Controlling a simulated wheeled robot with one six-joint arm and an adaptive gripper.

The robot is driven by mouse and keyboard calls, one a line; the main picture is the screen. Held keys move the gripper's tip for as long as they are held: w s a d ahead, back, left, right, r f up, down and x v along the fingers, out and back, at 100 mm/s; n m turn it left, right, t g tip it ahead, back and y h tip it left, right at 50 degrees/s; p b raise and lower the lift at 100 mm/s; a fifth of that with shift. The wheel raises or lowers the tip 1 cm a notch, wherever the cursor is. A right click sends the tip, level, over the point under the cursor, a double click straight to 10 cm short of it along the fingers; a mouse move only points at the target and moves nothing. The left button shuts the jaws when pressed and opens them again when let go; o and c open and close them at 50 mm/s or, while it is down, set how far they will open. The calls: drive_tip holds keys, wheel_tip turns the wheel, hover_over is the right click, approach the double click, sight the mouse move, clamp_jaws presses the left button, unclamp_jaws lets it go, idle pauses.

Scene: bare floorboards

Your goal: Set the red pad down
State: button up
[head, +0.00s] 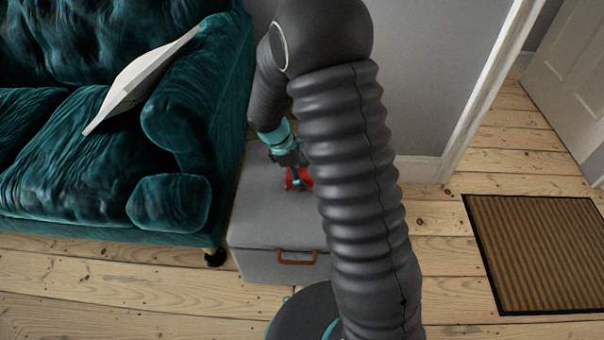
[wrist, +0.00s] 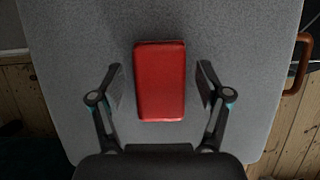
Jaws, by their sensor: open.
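The red pad (wrist: 161,82) is a small flat rectangle with rounded edges. In the wrist view it lies on the grey top of a box (wrist: 70,55). My gripper (wrist: 160,88) is open, with one finger on each side of the pad and a visible gap on both sides. In the head view the red pad (head: 305,177) shows only in part, behind my gripper (head: 297,184) and arm, on top of the grey box (head: 262,215).
A teal velvet sofa (head: 75,150) with a pale cushion (head: 135,80) stands left of the box. The box has a brown handle (head: 296,260) at its front. A brown doormat (head: 540,250) lies at right. Floorboards (head: 130,285) in front are clear.

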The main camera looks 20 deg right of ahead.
drive_tip(key=p+v, duration=0.1)
drive_tip(key=v, duration=1)
drive_tip(key=s+d+r+m+t+y, duration=0.15)
drive_tip(key=s+r+m, duration=0.3)
drive_tip(key=r, duration=0.45)
drive_tip(key=s+d+r+m+t+y, duration=0.1)
drive_tip(key=s+r+m, duration=0.3)
drive_tip(key=s, duration=0.5)
drive_tip(key=s+d+r+m+t+y, duration=0.1)
drive_tip(key=s+r+m+t, duration=0.3)
drive_tip(key=s, duration=0.6)
drive_tip(key=shift+s+d+m+y, duration=0.25)
drive_tip(key=shift+m+y, duration=0.2)
drive_tip(key=shift+m, duration=0.5)
drive_tip(key=shift+r+t, duration=0.2)
drive_tip(key=shift+t, duration=0.05)
